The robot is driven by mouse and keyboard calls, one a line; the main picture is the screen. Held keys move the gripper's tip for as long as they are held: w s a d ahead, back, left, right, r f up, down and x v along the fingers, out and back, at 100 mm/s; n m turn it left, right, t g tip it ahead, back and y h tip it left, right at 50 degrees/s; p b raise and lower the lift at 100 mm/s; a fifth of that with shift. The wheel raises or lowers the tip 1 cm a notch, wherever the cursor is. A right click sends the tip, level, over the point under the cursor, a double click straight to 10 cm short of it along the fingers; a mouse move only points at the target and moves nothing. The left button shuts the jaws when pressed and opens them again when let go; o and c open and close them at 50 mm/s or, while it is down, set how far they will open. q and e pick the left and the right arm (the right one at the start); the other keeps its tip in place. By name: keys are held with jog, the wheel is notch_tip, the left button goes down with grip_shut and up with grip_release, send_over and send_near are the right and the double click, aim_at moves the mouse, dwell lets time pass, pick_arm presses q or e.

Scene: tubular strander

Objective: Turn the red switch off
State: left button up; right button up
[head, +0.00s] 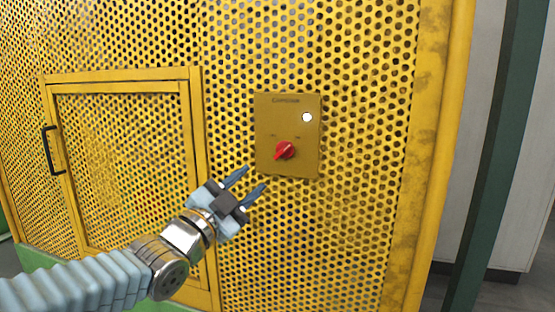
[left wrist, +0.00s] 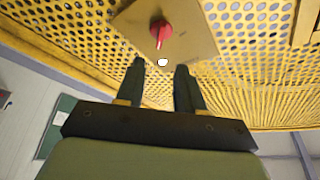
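The red switch (head: 285,150) is a rotary knob on a yellow control plate (head: 287,105) fixed to the perforated yellow wall. Its handle is tilted, with the lower end toward the left. A round white light (head: 307,117) sits above and right of the knob. My left gripper (head: 251,182) is open and empty, below and left of the knob, apart from it. In the left wrist view the red switch (left wrist: 160,31) appears beyond the two open fingers (left wrist: 160,88), with the white light (left wrist: 163,62) between it and the fingers. My right gripper is not in view.
A framed yellow mesh door (head: 120,165) with a black handle (head: 52,150) is left of the plate. The wall ends at a rounded yellow edge (head: 440,150) on the right, with a dark green post (head: 497,150) beyond. The space before the plate looks clear.

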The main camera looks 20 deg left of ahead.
aim_at(282, 152)
pick_arm(q)
jog(key=p+x, duration=0.1)
jog(key=x, duration=0.9)
jog(key=shift+w+d, duration=0.1)
jog(key=shift+w, duration=0.3)
jog(key=shift+c, duration=0.4)
grip_shut()
